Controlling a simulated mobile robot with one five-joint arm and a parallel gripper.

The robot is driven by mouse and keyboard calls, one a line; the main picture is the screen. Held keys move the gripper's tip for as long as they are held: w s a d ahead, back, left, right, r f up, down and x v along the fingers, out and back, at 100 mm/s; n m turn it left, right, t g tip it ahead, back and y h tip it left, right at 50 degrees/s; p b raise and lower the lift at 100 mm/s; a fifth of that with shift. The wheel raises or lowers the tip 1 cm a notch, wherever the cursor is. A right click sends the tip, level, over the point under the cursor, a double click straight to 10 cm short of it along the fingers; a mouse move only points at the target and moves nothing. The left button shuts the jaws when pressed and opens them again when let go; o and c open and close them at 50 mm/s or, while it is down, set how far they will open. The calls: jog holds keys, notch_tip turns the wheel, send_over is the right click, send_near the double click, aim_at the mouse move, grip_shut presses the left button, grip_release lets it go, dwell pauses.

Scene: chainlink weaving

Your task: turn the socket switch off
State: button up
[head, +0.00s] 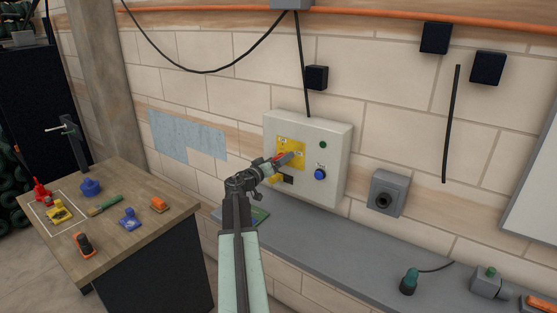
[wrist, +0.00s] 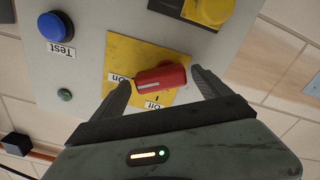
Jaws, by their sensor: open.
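The red rotary switch handle (wrist: 160,78) sits on a yellow plate (wrist: 122,52) marked "On" and "Off". The white line on the handle points left, toward the "On" label (wrist: 120,78); the "Off" label (wrist: 155,105) is below it in the wrist view. The plate is on the pale grey control box (head: 333,135) on the wall. My gripper (wrist: 161,84) is open, with one finger on each side of the handle. Whether the fingers touch it I cannot tell. In the head view my gripper (head: 284,162) largely covers the handle.
The box also has a blue "Test" button (head: 320,174), a green light (head: 323,145) and a yellow plug part (wrist: 210,10). A grey socket (head: 388,193) is to its right. A grey ledge (head: 330,245) runs below. A wooden bench (head: 150,238) with several padlocks and tools stands left.

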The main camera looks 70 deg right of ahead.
jog(key=c, duration=1.2)
jog(key=shift+d, duration=0.4)
jog(key=shift+c, duration=0.8)
jog(key=shift+a, duration=0.25)
jog(key=shift+n, duration=0.4)
jog(key=n, duration=0.7)
jog(key=shift+w, duration=0.35)
jog(key=shift+w+n, duration=0.2)
jog(key=shift+n, duration=1.8)
